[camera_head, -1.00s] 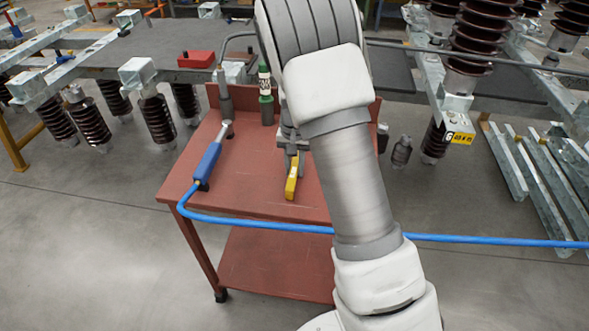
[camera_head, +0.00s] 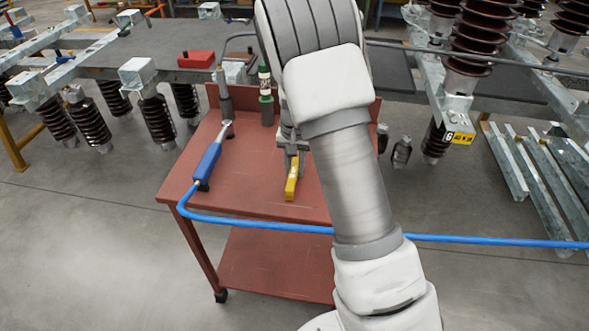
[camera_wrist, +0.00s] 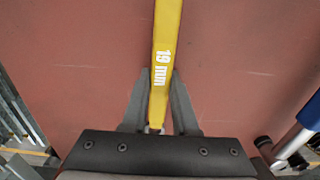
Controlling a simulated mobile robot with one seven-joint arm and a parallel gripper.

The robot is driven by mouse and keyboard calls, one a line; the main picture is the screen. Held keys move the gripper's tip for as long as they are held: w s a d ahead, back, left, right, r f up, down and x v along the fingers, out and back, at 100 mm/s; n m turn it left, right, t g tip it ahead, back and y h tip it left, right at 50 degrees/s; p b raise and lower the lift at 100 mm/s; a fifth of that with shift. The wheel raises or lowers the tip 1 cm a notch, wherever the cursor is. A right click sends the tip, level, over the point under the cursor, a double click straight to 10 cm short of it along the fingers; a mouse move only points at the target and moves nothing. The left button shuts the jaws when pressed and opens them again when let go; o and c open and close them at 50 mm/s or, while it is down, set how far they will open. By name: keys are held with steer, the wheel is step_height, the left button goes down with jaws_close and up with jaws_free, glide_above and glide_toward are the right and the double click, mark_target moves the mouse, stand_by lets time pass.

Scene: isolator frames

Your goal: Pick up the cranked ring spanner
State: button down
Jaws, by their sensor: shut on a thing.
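The cranked ring spanner shows as a yellow handle (camera_head: 291,181) over the red cart top in the head view. My gripper (camera_wrist: 160,88) is shut on the spanner, one grey finger on each side. In the head view my gripper (camera_head: 290,152) is partly hidden by my arm. The spanner's ring ends are not clear in either view. I cannot tell whether the spanner touches the cart top.
The red cart (camera_head: 245,199) also carries a blue-handled tool (camera_head: 207,162) on the left, with a blue hose (camera_head: 270,226) across the front. A green bottle-like item (camera_head: 266,108) stands at the back. Frames with brown insulators (camera_head: 158,121) lie behind.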

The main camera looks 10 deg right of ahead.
mark_target(294, 166)
steer(key=shift+r, duration=0.15)
stand_by(0.4)
step_height(294, 166, up, 4)
steer(key=shift+p, duration=0.6)
steer(key=w+d+r+p, duration=0.1)
steer(key=w+d+r, duration=0.3)
steer(key=d, duration=0.6)
step_height(294, 166, up, 3)
steer(key=shift+w+d+f+p, duration=0.1)
steer(key=shift+w+d+p, duration=0.05)
steer(key=shift+d+p, duration=0.2)
steer(key=c, duration=1.2)
jaws_free()
jaws_close()
